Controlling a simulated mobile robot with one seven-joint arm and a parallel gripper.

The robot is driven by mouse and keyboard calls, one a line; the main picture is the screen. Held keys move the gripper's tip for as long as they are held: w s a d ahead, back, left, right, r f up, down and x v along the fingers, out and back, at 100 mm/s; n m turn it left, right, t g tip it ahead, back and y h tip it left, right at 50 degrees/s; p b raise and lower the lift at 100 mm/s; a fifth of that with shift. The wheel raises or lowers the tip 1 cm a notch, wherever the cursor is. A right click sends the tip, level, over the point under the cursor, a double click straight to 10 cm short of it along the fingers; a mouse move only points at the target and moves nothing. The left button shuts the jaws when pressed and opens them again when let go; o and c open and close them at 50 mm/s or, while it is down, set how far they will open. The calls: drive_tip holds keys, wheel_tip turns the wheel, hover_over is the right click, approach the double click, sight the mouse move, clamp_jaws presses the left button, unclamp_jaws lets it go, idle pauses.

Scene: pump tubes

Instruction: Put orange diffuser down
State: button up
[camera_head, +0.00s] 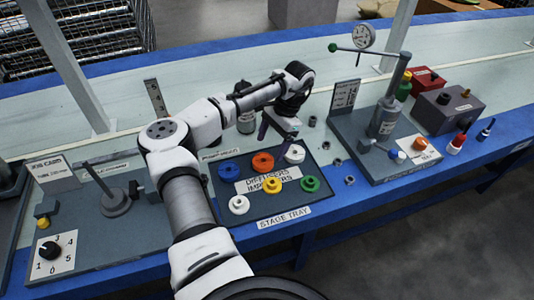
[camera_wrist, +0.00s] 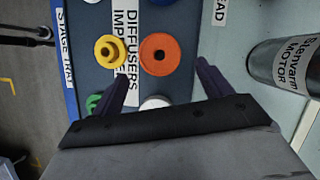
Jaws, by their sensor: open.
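An orange diffuser (camera_head: 263,163), a round disc with a dark centre hole, lies flat in the back row of the stage tray (camera_head: 318,211). In the wrist view the orange disc (camera_wrist: 172,56) lies just beyond my fingertips, with open space around it. My gripper (camera_head: 279,136) is above the back edge of the tray, its dark fingers spread and empty. The wrist view shows the two fingers of the gripper (camera_wrist: 164,78) wide apart, nothing between them. A white disc (camera_wrist: 155,102) is partly hidden by the gripper body.
The tray also holds blue (camera_head: 229,167), yellow (camera_head: 273,185), green (camera_head: 310,184) and white (camera_head: 239,205) parts. A small orange part (camera_head: 420,143) sits at the right station. A labelled motor cylinder (camera_wrist: 282,66) stands near my gripper. A gauge stand (camera_head: 388,115) rises at right.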

drive_tip(key=v, duration=0.7)
